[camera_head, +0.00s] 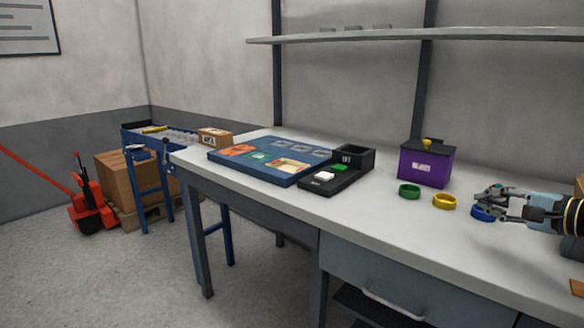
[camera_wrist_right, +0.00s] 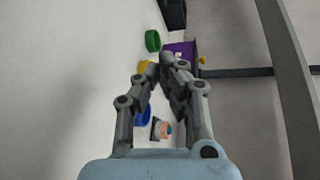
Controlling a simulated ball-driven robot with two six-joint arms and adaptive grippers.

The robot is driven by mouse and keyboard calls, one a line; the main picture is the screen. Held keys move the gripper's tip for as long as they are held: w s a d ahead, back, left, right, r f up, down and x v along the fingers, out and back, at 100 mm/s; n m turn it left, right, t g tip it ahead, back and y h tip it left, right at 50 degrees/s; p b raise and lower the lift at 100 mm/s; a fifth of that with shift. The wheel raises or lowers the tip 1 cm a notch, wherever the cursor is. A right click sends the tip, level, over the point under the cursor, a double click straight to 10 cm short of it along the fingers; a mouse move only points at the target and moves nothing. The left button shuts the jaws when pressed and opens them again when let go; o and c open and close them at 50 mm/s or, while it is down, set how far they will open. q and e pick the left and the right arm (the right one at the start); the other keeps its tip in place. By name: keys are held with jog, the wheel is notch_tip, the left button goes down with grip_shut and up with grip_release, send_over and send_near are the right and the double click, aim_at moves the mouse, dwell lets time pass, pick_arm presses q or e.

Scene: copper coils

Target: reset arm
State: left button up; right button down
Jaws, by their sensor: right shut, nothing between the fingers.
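My right gripper (camera_head: 484,197) comes in from the right edge above the table. It is shut and empty, and its fingertips (camera_wrist_right: 163,64) come together in the right wrist view. A blue ring (camera_head: 482,214) is partly hidden by the gripper in the head view. A yellow ring (camera_head: 444,201) and a green ring (camera_head: 409,191) lie on the table to its left. The green ring (camera_wrist_right: 153,40) shows clearly in the wrist view, while the fingers partly cover the yellow and blue rings. My left gripper is not in view.
A purple box (camera_head: 425,167) with a dark lid stands behind the rings. A blue board (camera_head: 240,163) with cards, a black tray (camera_head: 322,188) and a small carton (camera_head: 215,137) are farther left. A shelf (camera_head: 350,37) runs above. The table's front strip is clear.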

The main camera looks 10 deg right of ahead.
jog(key=s+a+f+n+g+y, duration=0.1)
jog(key=s+a+f+n+g, duration=0.45)
jog(key=s+a, duration=0.6)
jog(key=s+a+f+n+g+y, duration=0.25)
jog(key=s+a+f+n, duration=0.55)
jog(key=a, duration=0.7)
jog(key=s+d+r+n+g+h, duration=0.2)
jog(key=s+h, duration=0.2)
jog(key=s, duration=0.3)
jog(key=s+d+r+n+g+h, duration=0.1)
jog(key=s+d+r+n+h, duration=0.1)
jog(key=s+n+h, duration=0.3)
jog(key=s+d+f+m+g, duration=0.1)
jog(key=s+f, duration=0.1)
jog(key=f, duration=1.1)
jog(key=s+d+f+m+g, duration=0.1)
jog(key=s+d+f+m, duration=0.1)
jog(key=f, duration=1.1)
jog(key=s+f, duration=1.5)
jog(key=s, duration=0.2)
jog(key=shift+s+d+f+g, duration=0.35)
jog(key=shift+s+d+g, duration=0.05)
jog(key=shift+y, duration=0.25)
